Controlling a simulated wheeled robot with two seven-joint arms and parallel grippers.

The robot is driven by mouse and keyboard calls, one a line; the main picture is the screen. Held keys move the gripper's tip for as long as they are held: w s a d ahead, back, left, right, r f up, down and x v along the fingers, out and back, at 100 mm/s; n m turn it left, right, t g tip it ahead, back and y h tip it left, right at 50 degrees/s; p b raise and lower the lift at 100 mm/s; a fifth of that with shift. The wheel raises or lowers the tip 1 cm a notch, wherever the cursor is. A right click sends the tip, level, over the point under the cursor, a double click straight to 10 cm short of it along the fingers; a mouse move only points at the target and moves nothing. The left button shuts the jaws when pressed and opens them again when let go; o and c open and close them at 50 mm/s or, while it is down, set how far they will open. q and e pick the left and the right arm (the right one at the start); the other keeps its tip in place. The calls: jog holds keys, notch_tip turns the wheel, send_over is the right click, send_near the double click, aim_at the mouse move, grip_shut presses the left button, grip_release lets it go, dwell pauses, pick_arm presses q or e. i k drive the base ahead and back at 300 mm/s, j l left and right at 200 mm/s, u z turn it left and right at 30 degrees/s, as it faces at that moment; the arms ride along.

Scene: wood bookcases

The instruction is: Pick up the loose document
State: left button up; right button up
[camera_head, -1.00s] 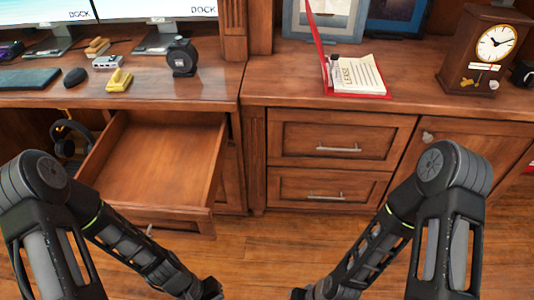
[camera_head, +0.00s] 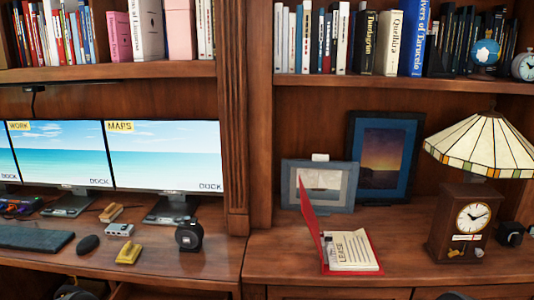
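A white document marked "LEASE" (camera_head: 352,251) lies in an open red folder (camera_head: 312,225) on the right cabinet top, near its front edge. The folder's cover stands up on the left side of the document. I cannot tell whether this document is loose or fixed in the folder.
A clock (camera_head: 470,218) and a stained-glass lamp (camera_head: 484,145) stand right of the folder. Picture frames (camera_head: 320,186) lean behind it. Monitors (camera_head: 165,156), a keyboard (camera_head: 35,238) and a black round device (camera_head: 188,236) occupy the left desk. Bookshelves run above.

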aim_at(352, 249)
jog(key=u, duration=1.35)
jog(key=z, duration=1.95)
jog(key=i+l+z, duration=0.1)
jog(key=i+l, duration=1.35)
jog(key=i, duration=0.2)
jog(key=l+z, duration=0.05)
